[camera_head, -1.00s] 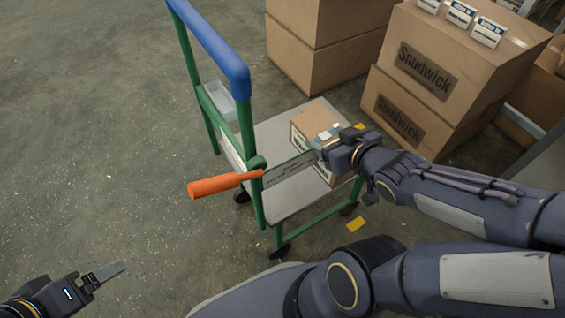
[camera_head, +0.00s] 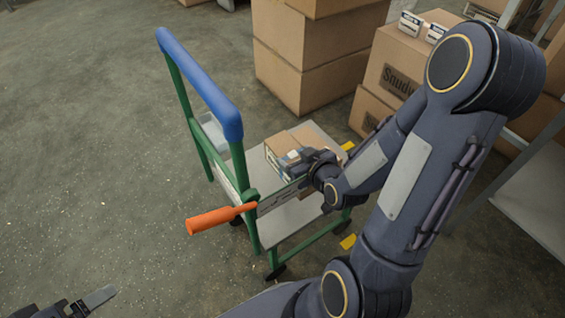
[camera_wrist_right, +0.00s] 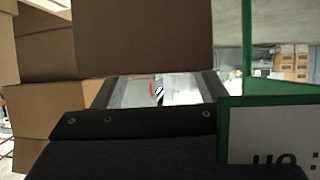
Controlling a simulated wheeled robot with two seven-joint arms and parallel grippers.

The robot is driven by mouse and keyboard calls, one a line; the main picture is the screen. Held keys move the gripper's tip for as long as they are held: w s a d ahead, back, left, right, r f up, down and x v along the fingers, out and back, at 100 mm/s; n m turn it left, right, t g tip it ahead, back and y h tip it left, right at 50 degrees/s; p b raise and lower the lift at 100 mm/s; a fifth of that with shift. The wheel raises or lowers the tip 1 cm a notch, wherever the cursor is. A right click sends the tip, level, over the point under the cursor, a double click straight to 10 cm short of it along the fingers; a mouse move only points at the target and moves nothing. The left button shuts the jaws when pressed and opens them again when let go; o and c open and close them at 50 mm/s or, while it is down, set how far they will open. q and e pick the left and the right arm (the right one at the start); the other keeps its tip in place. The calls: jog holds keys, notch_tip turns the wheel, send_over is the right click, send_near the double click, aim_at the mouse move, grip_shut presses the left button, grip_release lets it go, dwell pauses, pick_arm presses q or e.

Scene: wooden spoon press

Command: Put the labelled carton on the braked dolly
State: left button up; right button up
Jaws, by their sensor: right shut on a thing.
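The brown carton (camera_head: 288,142) with pale labels is over the deck of the dolly, near its far side. My right gripper (camera_head: 304,166) is shut on the carton at its near side; the fingertips are partly hidden by the wrist. I cannot tell whether the carton touches the deck. The right wrist view shows a plain brown face of the carton (camera_wrist_right: 142,38) close up. The dolly has a grey deck (camera_head: 285,222), green frame, blue push bar (camera_head: 198,82) and an orange lever (camera_head: 214,219). My left gripper (camera_head: 100,297) is at the bottom left, away from everything.
Large stacked cartons (camera_head: 312,62) stand behind the dolly, and more marked "Snudwick" (camera_head: 398,80) stand to its right. A clear bin (camera_head: 211,130) hangs inside the push bar. Yellow floor marks (camera_head: 348,241) lie beside the dolly. The floor to the left is clear.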

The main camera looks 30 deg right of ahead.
jog(key=w+f+b, duration=0.1)
jog(key=w+f, duration=0.1)
jog(key=f, duration=0.1)
jog(key=w+a+f+b, duration=0.1)
jog(key=w+f, duration=0.2)
jog(key=shift+w+a+f, duration=0.15)
jog(key=shift+f, duration=0.05)
notch_tip(320, 180, down, 3)
jog(key=shift+f+b, duration=0.1)
jog(key=shift+b, duration=0.9)
jog(key=shift+f, duration=0.15)
jog(key=o, duration=1.4)
jog(key=shift+r, duration=0.2)
